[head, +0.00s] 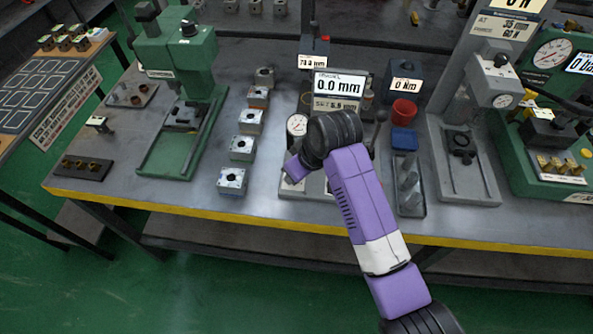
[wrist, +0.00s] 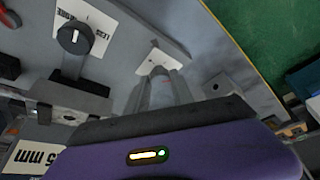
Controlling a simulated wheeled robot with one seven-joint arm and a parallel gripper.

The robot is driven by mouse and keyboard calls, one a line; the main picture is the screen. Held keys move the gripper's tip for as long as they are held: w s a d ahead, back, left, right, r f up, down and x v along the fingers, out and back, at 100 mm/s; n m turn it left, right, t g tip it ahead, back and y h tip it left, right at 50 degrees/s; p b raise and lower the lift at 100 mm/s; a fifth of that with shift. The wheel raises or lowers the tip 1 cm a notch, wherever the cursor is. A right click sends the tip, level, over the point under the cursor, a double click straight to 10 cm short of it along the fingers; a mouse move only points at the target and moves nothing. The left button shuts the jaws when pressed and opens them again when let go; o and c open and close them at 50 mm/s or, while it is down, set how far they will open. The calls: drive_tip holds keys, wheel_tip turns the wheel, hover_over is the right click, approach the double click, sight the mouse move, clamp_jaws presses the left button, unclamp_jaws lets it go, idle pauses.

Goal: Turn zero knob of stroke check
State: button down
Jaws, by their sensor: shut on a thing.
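The stroke check display (head: 339,85) reads 0.0 mm in the head view, with a smaller, blurred line under it. A round dial (head: 297,124) stands below it. My gripper (wrist: 162,76) is shut, its fingertips pointing down over a small white label plate (wrist: 158,57) in the wrist view. The thing between the fingers, seemingly the zero knob, is hidden by them. A black knob (wrist: 73,38) with a white pointer mark sits apart on a LESS/MORE plate (wrist: 85,22). In the head view my purple arm covers most of the station's front.
Several valve blocks (head: 232,181) stand in a row left of the station; one (wrist: 217,85) shows near the fingers in the wrist view. A green press (head: 175,60) stands further left. The table's yellow edge (head: 230,219) runs in front.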

drive_tip(key=c, duration=1.1)
unclamp_jaws()
drive_tip(key=shift+r, duration=0.1)
drive_tip(key=v, duration=0.7)
drive_tip(key=shift+r, duration=0.25)
drive_tip(key=shift+s+d, duration=0.1)
drive_tip(key=shift+d, duration=0.05)
